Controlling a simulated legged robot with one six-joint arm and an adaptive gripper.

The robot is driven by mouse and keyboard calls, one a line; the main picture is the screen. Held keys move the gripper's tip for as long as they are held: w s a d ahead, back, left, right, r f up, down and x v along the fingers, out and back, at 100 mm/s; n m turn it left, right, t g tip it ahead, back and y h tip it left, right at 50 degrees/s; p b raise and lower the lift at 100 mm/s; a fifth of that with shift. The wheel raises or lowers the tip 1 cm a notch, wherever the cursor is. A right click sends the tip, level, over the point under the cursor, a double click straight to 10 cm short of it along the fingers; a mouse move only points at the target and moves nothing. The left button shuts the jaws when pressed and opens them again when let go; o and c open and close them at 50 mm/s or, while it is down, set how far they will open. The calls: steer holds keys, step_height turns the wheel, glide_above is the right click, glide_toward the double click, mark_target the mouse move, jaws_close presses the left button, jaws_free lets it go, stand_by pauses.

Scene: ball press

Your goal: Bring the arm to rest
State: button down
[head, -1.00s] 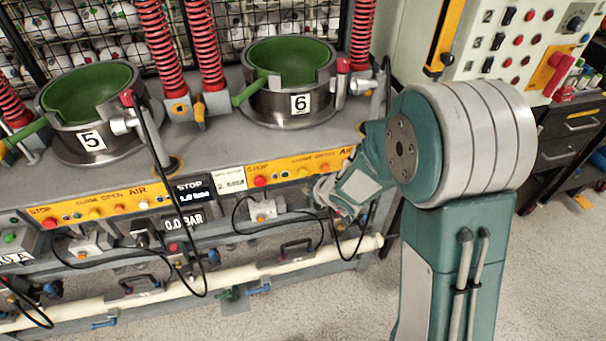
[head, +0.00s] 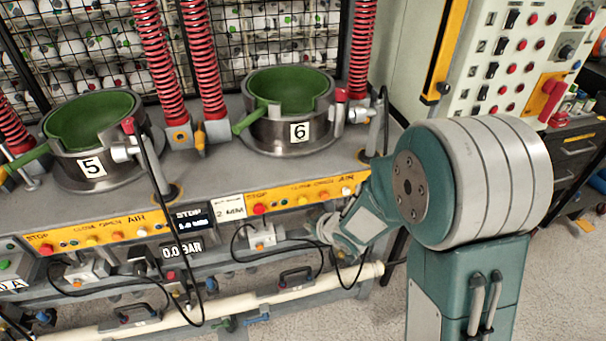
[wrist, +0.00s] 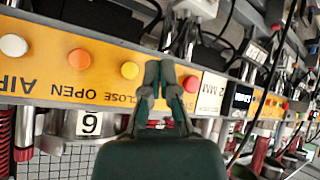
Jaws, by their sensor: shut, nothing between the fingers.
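My arm (head: 470,185) stands at the right of the head view, with its forearm reaching left toward the front of the ball press (head: 105,258). My gripper shows in the wrist view (wrist: 166,66) with its two fingertips together and nothing between them. It points at the yellow button panel (wrist: 100,66) below station 6, which appears upside down there. I cannot tell whether the fingertips touch the panel or are apart from it.
Two green-lined moulds, number 5 (head: 88,165) and number 6 (head: 290,130), sit on the press. A cream pipe (head: 260,305) runs low along its front. A switch cabinet (head: 500,50) stands behind my arm. Hanging cables (head: 150,150) are at the left. Floor is clear at the lower right.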

steer(key=s+d+r+m+h, duration=0.3)
steer(key=d+r, duration=0.3)
steer(key=r, duration=0.2)
steer(key=s+d+r+m+h, duration=0.2)
steer(key=s+d+r+m, duration=0.15)
steer(key=d+r, duration=0.3)
steer(key=s+r+m+g, duration=0.1)
steer(key=s+r+m, duration=0.1)
steer(key=s, duration=0.6)
steer(key=s+d+r+m+g, duration=0.1)
steer(key=s+r+m, duration=0.1)
steer(key=s+r, duration=0.3)
steer(key=s, duration=0.4)
